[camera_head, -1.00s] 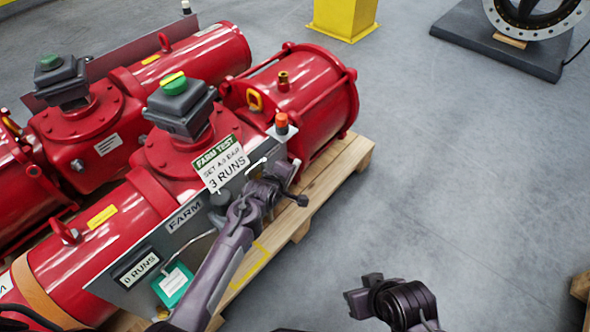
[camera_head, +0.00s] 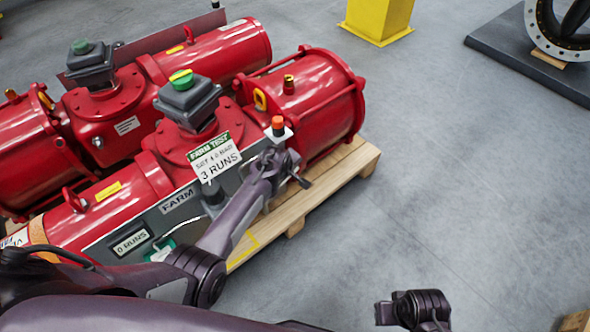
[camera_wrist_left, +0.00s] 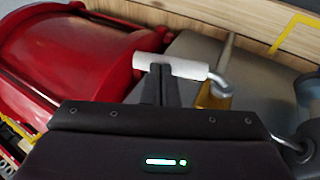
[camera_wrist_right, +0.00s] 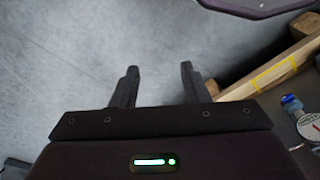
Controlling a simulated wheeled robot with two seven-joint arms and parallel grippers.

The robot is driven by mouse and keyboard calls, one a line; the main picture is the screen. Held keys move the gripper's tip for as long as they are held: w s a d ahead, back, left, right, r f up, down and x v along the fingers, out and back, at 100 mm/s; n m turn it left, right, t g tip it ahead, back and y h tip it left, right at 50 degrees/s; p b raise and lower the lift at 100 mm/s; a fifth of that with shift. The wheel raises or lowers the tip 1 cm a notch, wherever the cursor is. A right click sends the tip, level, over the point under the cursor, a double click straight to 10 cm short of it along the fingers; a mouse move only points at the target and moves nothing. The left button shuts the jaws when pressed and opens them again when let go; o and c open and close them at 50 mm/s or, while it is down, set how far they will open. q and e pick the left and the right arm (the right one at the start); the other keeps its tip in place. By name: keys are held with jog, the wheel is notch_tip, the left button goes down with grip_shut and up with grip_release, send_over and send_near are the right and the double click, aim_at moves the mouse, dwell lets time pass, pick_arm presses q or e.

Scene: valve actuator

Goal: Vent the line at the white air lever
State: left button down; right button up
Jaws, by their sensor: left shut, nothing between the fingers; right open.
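The white air lever (camera_wrist_left: 172,66) is a white bar on a bent metal rod, beside a brass fitting (camera_wrist_left: 214,94) in the left wrist view. My left gripper (camera_wrist_left: 157,72) is shut and empty, its fingertips right at the white bar; I cannot tell whether they touch it. In the head view the left gripper (camera_head: 298,175) is in front of the grey FARM panel (camera_head: 178,200) on the red actuator (camera_head: 320,95), and it hides the lever. My right gripper (camera_head: 385,313) is open and empty over the floor; its spread fingers show in the right wrist view (camera_wrist_right: 158,72).
A sign reading 3 RUNS (camera_head: 215,160) and an orange-red button (camera_head: 278,124) are close to my left gripper. The actuator lies on a wooden pallet (camera_head: 350,175). A second red actuator (camera_head: 215,55) lies behind.

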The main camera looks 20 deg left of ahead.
pick_arm(q)
jog(key=shift+w+d+f+g+y+b, duration=0.2)
jog(key=shift+w+f+g+y+b, duration=0.3)
jog(key=shift+f+g+b, duration=0.25)
jog(key=shift+f, duration=0.25)
jog(key=shift+d+f+b, duration=0.1)
jog(key=shift+b, duration=0.25)
pick_arm(e)
jog(key=shift+t, duration=0.3)
jog(key=shift+s+a+r, duration=0.1)
jog(key=shift+a+r, duration=0.1)
jog(key=shift+r, duration=0.5)
jog(key=shift+s+a+r, duration=0.1)
jog(key=shift+a+r, duration=0.15)
jog(key=shift+r, duration=0.45)
jog(key=shift+a+r, duration=0.2)
jog(key=shift+r, duration=0.5)
jog(key=shift+n, duration=0.3)
